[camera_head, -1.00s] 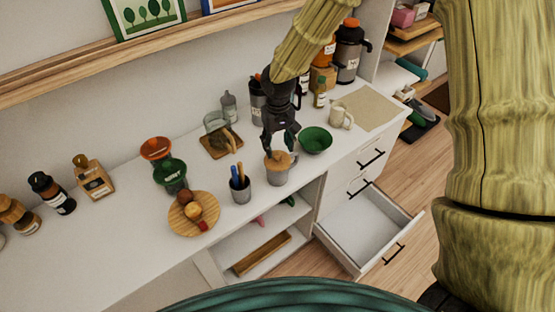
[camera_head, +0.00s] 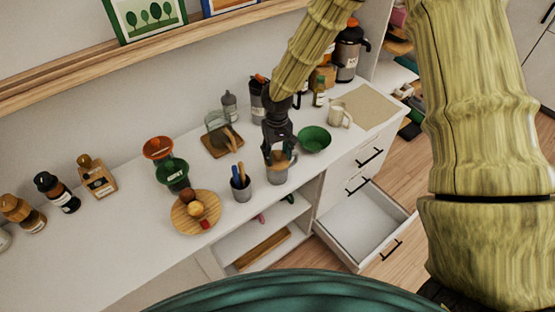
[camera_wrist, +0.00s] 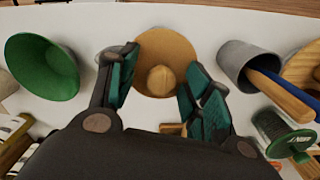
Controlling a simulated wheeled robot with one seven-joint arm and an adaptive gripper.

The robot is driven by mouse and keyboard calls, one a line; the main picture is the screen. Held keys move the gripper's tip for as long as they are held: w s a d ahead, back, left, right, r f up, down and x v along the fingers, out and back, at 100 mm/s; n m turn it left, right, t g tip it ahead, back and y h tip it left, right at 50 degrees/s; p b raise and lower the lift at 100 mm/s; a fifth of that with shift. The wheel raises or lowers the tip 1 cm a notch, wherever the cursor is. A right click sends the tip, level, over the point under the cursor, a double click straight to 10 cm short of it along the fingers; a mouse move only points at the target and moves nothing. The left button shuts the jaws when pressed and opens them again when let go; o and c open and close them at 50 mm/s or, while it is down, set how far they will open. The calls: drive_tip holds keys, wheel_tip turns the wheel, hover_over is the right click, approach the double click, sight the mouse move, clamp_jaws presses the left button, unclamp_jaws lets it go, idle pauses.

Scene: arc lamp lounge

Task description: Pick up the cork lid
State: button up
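The cork lid (camera_head: 278,158) is a round tan disc with a knob, sitting on a grey canister (camera_head: 276,175) near the counter's front edge. In the wrist view the lid (camera_wrist: 178,46) lies between and just beyond my fingertips, its knob facing the camera. My gripper (camera_head: 278,150) points down right over the lid. In the wrist view my gripper (camera_wrist: 160,82) is open, with one teal-padded finger on each side of the knob. I see a gap between the pads and the knob; whether the fingertips touch the lid's top I cannot tell.
A grey cup with utensils (camera_head: 241,187) stands close left of the canister. A green bowl (camera_head: 314,138) is behind it to the right, with a cream mug (camera_head: 339,115) beyond. A round wooden plate (camera_head: 181,220) is further left. An open drawer (camera_head: 362,225) juts out at the right.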

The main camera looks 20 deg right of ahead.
drive_tip(key=c, duration=1)
drive_tip(key=shift+r, duration=0.1)
